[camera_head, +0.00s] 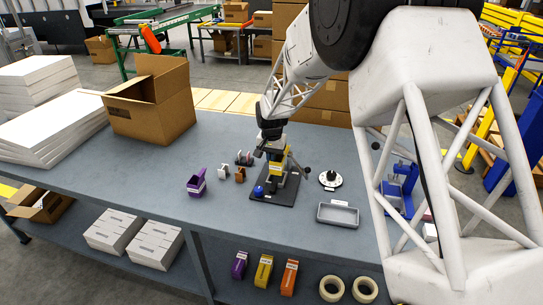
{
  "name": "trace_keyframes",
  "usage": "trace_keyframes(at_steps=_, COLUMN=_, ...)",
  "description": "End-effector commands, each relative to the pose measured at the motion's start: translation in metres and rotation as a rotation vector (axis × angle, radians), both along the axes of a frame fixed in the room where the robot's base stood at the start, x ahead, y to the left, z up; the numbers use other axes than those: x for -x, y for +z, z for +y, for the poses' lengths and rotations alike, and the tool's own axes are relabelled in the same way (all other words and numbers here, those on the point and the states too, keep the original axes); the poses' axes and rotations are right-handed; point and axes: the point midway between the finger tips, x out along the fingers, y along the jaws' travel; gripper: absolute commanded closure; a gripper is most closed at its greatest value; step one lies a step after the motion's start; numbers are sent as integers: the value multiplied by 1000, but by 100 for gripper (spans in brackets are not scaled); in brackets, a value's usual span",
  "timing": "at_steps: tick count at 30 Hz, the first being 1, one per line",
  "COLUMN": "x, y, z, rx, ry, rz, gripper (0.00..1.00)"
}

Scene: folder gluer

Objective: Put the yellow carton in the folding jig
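My gripper (272,150) is small in the head view, at the end of my arm over the middle of the workbench. It is directly above or at a yellow piece (278,160), which may be the yellow carton or part of the stand there; I cannot tell whether the fingers touch it. Below is a fixture with a black base plate (286,196) and a blue ball knob (258,191). A blue device (395,192) stands farther right, partly behind my arm. I cannot tell which fixture is the folding jig. Another yellow carton (263,271) stands on the lower shelf.
The workbench (140,180) holds a purple piece (197,183), small brown blocks (240,175), a white disc with a black knob (330,180) and a grey tray (338,214). An open cardboard box (150,105) and white stacks (50,130) stand left. The front left is clear.

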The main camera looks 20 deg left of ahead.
Motion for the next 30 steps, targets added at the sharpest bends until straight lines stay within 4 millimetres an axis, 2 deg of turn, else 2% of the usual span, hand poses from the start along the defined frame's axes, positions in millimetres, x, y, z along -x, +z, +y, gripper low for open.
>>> trace_keyframes(at_steps=18, x=0, y=-40, z=0, rx=0, ry=0, rz=0, gripper=100)
trace_keyframes(at_steps=30, x=0, y=-47, z=0, rx=0, ry=0, rz=0, gripper=100)
